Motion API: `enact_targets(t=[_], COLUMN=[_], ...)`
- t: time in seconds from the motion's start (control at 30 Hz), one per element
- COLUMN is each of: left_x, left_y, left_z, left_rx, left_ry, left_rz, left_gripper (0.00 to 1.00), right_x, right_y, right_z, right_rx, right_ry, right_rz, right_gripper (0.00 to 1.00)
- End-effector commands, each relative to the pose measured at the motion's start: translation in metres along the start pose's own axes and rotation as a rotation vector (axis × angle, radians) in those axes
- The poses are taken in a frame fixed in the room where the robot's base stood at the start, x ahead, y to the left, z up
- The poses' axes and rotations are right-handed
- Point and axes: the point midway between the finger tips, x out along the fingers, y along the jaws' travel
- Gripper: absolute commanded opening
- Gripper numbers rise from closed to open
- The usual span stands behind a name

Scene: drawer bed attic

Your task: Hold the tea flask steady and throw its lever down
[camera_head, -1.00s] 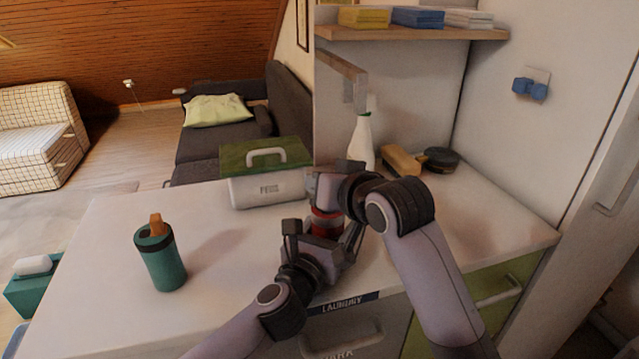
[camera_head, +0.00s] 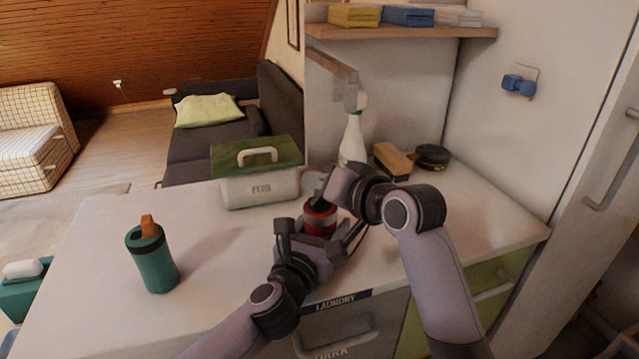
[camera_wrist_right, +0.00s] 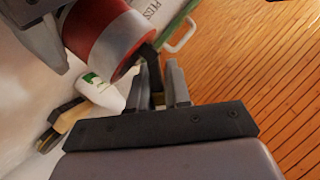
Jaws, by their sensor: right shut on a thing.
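The red tea flask (camera_head: 320,220) with a grey band stands upright on the white counter, partly hidden by my arms. It also shows large and tilted in the right wrist view (camera_wrist_right: 105,35), with a dark lever (camera_wrist_right: 151,62) at its end. My right gripper (camera_wrist_right: 164,85) is shut on the lever; in the head view this gripper (camera_head: 314,186) is just above and behind the flask's top. My left gripper (camera_head: 318,232) has its fingers apart on either side of the flask, with a gap visible on the left. Contact on the right side is unclear.
A teal bottle with an orange top (camera_head: 152,260) stands on the left of the counter (camera_head: 215,285). Behind are a green-lidded box (camera_head: 260,187), a white spray bottle (camera_head: 353,138), a brush (camera_head: 391,161) and a dark round tin (camera_head: 431,157). The left counter is mostly clear.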

Motion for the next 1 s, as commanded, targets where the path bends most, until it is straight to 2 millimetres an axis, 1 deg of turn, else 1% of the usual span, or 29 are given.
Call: enact_targets(t=[0.17,0.2,0.23,0.27,0.67,0.77,0.87,1.0], left_x=[0.0000,0.0000,0.0000,-0.0001,-0.0001,-0.0001,-0.0001,-0.0001], left_y=[0.0006,0.0006,0.0006,0.0006,0.0005,0.0005,0.0005,0.0004], left_z=[-0.0010,-0.0010,-0.0010,-0.0010,-0.0009,-0.0009,-0.0009,-0.0009], left_rx=[0.000,0.000,0.000,0.000,0.001,0.001,0.001,0.001], left_ry=[0.002,0.002,0.002,0.002,0.002,0.002,0.002,0.002], left_rz=[0.001,0.001,0.001,0.001,0.001,0.001,0.001,0.001], left_gripper=[0.30,0.30,0.30,0.30,0.30,0.30,0.30,0.30], right_x=[-0.0002,-0.0003,-0.0003,-0.0003,-0.0001,0.0000,0.0000,0.0002], right_y=[-0.0003,-0.0003,-0.0002,-0.0002,0.0001,-0.0009,-0.0033,-0.0088], right_z=[-0.0007,-0.0007,-0.0007,-0.0007,-0.0002,0.0000,-0.0003,0.0001], right_rx=[-0.001,-0.001,-0.001,-0.001,-0.003,-0.026,-0.092,-0.260], right_ry=[0.002,0.002,0.002,0.002,0.001,0.000,0.001,0.002], right_rz=[0.000,0.000,0.000,0.000,0.002,0.011,0.037,0.106], right_gripper=[0.00,0.27,0.37,0.40,0.40,0.40,0.40,0.40])
